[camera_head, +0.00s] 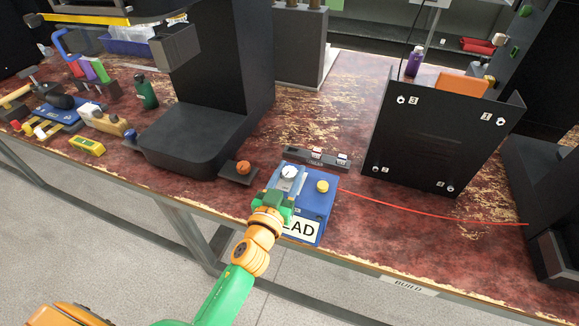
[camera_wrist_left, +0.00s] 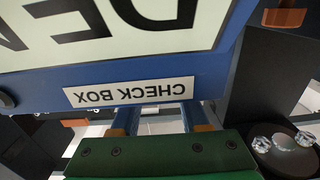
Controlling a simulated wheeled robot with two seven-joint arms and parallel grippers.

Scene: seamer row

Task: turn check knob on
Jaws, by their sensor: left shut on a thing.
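The blue check box (camera_head: 318,204) stands near the table's front edge, with a white dial (camera_head: 289,172) and a yellow round knob (camera_head: 322,186) on top. Its large lettered front label (camera_head: 302,229) is partly covered by my arm. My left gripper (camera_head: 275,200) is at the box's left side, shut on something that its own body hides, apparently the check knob. In the left wrist view, the "CHECK BOX" label (camera_wrist_left: 130,91) appears upside down just beyond the fingers (camera_wrist_left: 158,118). The gripped part is hidden there too. My right gripper is not in view.
A black machine (camera_head: 195,130) stands left of the box, with an orange button (camera_head: 243,167) on a small plate. A black panel (camera_head: 432,140) stands at right. Tools lie at the far left.

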